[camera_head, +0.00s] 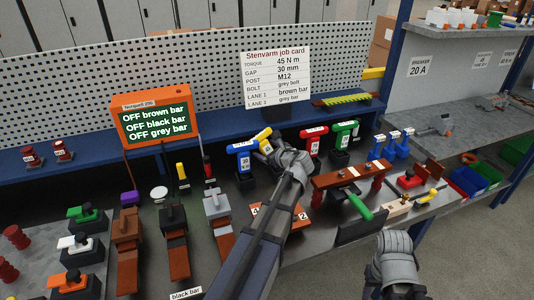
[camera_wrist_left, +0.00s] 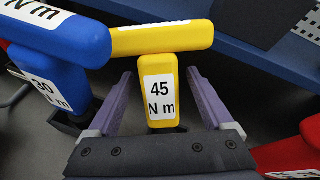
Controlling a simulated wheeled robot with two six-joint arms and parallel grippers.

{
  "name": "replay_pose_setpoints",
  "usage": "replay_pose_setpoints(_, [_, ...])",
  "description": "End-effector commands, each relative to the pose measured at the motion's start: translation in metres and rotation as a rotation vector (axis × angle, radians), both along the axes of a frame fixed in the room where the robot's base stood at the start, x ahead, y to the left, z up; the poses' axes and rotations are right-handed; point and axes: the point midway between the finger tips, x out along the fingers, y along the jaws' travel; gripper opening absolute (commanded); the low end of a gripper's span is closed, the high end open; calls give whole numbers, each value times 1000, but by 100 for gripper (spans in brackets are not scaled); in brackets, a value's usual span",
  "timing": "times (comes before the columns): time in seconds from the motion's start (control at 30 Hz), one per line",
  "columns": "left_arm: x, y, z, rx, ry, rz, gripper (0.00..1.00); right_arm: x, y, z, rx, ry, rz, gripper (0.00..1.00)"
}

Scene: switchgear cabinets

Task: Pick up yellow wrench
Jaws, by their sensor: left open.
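The yellow wrench (camera_head: 262,134) is T-shaped and stands upright in a dark holder on the bench, between a blue wrench (camera_head: 240,147) and a red wrench (camera_head: 314,140). In the left wrist view the yellow wrench (camera_wrist_left: 163,38) has a white label reading 45 N m on its stem. My left gripper (camera_wrist_left: 159,76) is open, with one purple finger on each side of that stem and visible gaps between. In the head view my left gripper (camera_head: 271,149) hides the wrench's lower part. Part of my right arm shows at the lower right; its fingers do not show.
A green wrench (camera_head: 345,133) stands right of the red one. The job card (camera_head: 276,78) behind reads 45 N m. An orange display (camera_head: 151,114) stands at left. A brown fixture with a green-handled tool (camera_head: 361,207) lies in front at right. The blue wrench is close beside the left finger.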

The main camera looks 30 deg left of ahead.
Motion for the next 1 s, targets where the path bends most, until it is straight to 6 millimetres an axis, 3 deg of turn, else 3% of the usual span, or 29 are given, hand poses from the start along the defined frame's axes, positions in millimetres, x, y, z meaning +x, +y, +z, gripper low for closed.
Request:
replay_pose_setpoints(0.07, [0,0,1,0,0,0,85,0,0,1,0,0,0,50])
replay_pose_setpoints(0.17, [0,0,1,0,0,0,75,0,0,1,0,0,0,50])
replay_pose_setpoints(0.83, [0,-1,0,0,0,0,0,0,0,1,0,0,0,50])
replay_pose_setpoints(1.0, [0,-1,1,0,0,0,0,0,0,1,0,0,0,50])
